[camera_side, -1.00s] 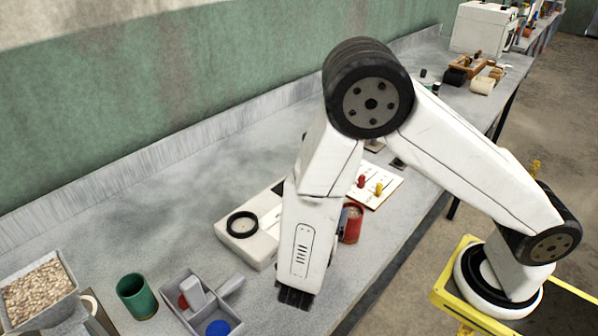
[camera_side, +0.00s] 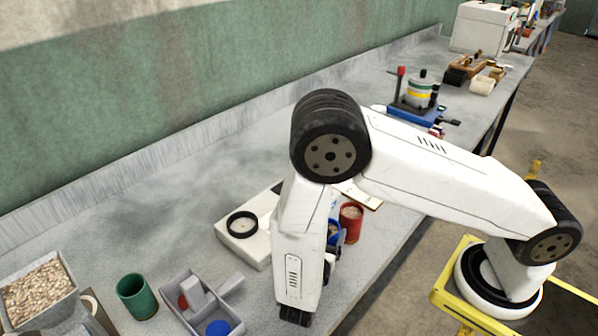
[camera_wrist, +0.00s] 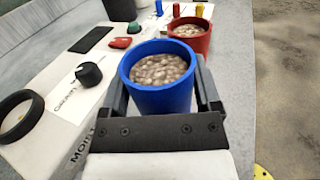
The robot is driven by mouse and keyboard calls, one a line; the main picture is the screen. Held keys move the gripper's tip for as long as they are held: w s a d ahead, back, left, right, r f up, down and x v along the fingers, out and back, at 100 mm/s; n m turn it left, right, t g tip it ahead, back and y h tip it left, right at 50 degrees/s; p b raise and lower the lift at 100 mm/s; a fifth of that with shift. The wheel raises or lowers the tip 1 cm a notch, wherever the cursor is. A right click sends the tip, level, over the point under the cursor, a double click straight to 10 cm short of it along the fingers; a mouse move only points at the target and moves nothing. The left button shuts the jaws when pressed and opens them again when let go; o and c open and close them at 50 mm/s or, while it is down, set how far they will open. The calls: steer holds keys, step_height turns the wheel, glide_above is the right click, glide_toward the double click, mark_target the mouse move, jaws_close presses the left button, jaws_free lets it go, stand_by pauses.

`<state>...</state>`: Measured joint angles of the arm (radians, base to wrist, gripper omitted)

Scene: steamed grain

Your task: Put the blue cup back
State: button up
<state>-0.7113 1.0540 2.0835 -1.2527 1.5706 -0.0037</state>
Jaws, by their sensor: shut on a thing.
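The blue cup (camera_wrist: 160,96) is full of pale grain and sits upright between the two fingers of my gripper (camera_wrist: 162,92) in the wrist view. The fingers are closed on its sides. In the side view only a strip of the blue cup (camera_side: 335,232) shows behind my forearm, and the fingers are mostly hidden there. A red cup (camera_wrist: 190,36) with grain stands just beyond the blue cup, and it shows in the side view (camera_side: 350,222) at the right of my arm. I cannot tell whether the blue cup touches the bench.
A white device (camera_side: 250,228) with a black ring and a knob (camera_wrist: 89,75) lies left of the cup. A green cup (camera_side: 137,297), a grey tray (camera_side: 200,300) and a grain bin (camera_side: 38,290) stand at the left. The bench's front edge is close on the right.

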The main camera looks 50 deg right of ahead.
steer(key=shift+f, duration=0.95)
steer(key=shift+f, duration=0.1)
steer(key=o, duration=1.3)
steer(key=shift+o, duration=0.2)
steer(key=shift+a, duration=0.2)
steer(key=v, duration=1.1)
steer(key=shift+s+a, duration=0.15)
steer(key=shift+a, duration=0.15)
steer(key=shift+d, duration=0.1)
